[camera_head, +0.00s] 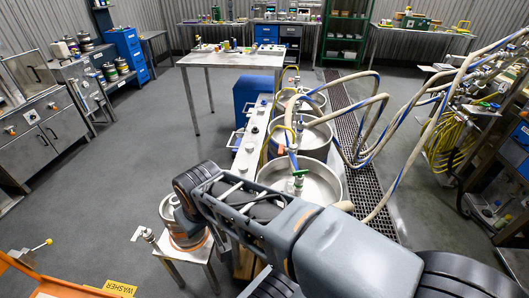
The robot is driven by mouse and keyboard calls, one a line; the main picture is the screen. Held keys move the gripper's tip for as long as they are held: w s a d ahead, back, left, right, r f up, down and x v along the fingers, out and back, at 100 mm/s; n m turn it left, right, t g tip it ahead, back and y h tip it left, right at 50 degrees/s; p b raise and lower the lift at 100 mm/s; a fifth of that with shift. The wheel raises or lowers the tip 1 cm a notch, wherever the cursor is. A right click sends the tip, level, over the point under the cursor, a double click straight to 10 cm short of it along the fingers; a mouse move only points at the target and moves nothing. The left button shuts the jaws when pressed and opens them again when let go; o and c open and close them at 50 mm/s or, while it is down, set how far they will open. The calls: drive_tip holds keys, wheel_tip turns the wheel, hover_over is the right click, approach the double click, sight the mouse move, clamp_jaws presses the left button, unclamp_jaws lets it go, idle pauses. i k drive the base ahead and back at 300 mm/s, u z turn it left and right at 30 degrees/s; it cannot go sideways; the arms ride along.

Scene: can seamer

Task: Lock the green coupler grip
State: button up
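The green coupler grip (300,173) sits on top of a coupler at the centre of the nearest steel keg (323,183). A hose with a blue section rises from the coupler. The view is too small to tell whether the grip is locked. My arm crosses the lower middle of the picture, in front of the nearest keg's near side. Its wrist end hangs over a small metal stand (201,252), left of and apart from the green grip. My gripper's fingers cannot be made out there, so its opening and contents are hidden.
Further kegs (304,138) stand behind the nearest one, beside a long pale rail (246,158). Pale hoses (385,160) arch over the right side above a floor grate (352,125). A steel table (232,60) stands behind. The grey floor at left is clear.

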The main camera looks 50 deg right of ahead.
sight(300, 174)
drive_tip(key=z, duration=1.85)
drive_tip(key=i, duration=0.3)
drive_tip(key=u, duration=0.05)
